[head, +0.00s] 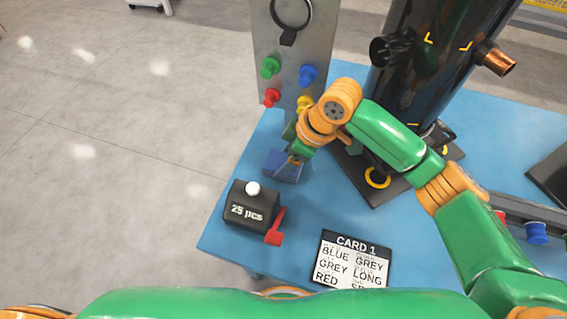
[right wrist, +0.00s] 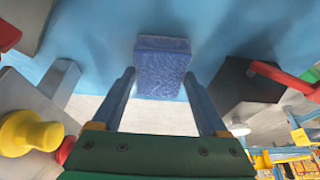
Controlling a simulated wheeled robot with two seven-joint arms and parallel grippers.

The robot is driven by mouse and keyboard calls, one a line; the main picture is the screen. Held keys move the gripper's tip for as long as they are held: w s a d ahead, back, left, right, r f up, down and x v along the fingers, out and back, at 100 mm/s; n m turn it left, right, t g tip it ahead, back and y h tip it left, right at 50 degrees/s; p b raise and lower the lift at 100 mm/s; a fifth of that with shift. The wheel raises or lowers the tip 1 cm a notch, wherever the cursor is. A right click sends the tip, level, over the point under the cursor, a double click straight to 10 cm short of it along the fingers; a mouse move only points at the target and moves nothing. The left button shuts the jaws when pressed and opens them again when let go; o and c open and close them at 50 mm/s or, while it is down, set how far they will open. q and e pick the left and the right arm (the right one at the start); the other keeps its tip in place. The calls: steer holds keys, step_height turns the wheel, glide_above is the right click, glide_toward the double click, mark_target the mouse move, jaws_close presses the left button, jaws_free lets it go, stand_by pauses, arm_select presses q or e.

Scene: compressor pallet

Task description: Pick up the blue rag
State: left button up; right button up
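The blue rag (head: 281,167) is a folded, block-like piece on the blue pallet top, near its left edge. It also shows in the right wrist view (right wrist: 163,62), at the top centre. My right gripper (head: 296,161) is above the rag in the head view and partly covers it. In the right wrist view my right gripper (right wrist: 159,78) is open, with one finger on either side of the rag's near end. I cannot tell whether the fingers touch it. My left gripper is not in view.
A black "25 pcs" counter box (head: 250,206) with a white knob and red lever stands close to the rag. A grey panel (head: 290,55) with coloured buttons is behind it. A black cylinder (head: 420,70) stands right. A card (head: 350,262) lies in front.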

mark_target(277, 159)
steer(key=shift+c, duration=0.6)
steer(key=shift+r, duration=0.25)
step_height(277, 159, up, 3)
steer(key=shift+w, duration=0.1)
steer(key=d+r, duration=0.1)
steer(key=s+d+r+p, duration=0.1)
steer(key=s+d+r, duration=0.1)
steer(key=r, duration=0.1)
steer(key=shift+r, duration=0.1)
steer(key=s+d+r, duration=0.5)
steer(key=d, duration=0.3)
steer(key=shift+s+d+r+p, duration=0.15)
steer(key=shift+s+d+p, duration=0.15)
steer(key=shift+s+d, duration=0.1)
